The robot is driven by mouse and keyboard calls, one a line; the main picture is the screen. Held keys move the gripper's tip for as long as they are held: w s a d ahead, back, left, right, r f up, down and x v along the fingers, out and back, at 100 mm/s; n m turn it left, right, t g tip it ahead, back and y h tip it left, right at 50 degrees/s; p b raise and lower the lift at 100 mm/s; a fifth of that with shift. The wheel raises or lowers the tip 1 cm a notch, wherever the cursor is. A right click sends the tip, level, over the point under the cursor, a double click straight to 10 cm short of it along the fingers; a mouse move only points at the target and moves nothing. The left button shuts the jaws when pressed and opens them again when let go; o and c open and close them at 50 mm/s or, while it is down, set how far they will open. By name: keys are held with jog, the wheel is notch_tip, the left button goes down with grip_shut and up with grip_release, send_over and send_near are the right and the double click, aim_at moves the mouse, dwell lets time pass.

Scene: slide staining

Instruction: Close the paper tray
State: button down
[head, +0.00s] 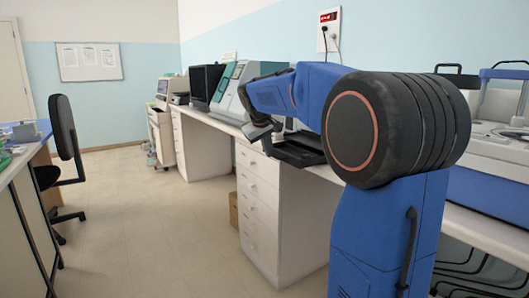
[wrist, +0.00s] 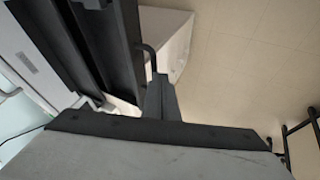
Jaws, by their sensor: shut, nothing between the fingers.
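The paper tray (head: 300,154) appears as a flat black part low on a machine at the front of the bench, partly hidden behind my arm. In the wrist view it seems to be the dark long piece (wrist: 118,40) at the upper left. A thin curved black handle (wrist: 151,53) juts from its side. My gripper (head: 262,132) hangs in front of the tray side, over the floor. In the wrist view my gripper (wrist: 161,80) has its fingers together and empty, with the tips close to the handle. I cannot tell whether they touch it.
The white drawer cabinet (head: 262,190) stands under the bench. A grey and teal machine (head: 232,92) and a black monitor (head: 205,82) stand farther along the bench. A black chair (head: 62,140) stands at the left. The floor (head: 150,220) between is clear.

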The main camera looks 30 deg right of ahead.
jog(key=d, duration=1)
jog(key=shift+w, duration=0.15)
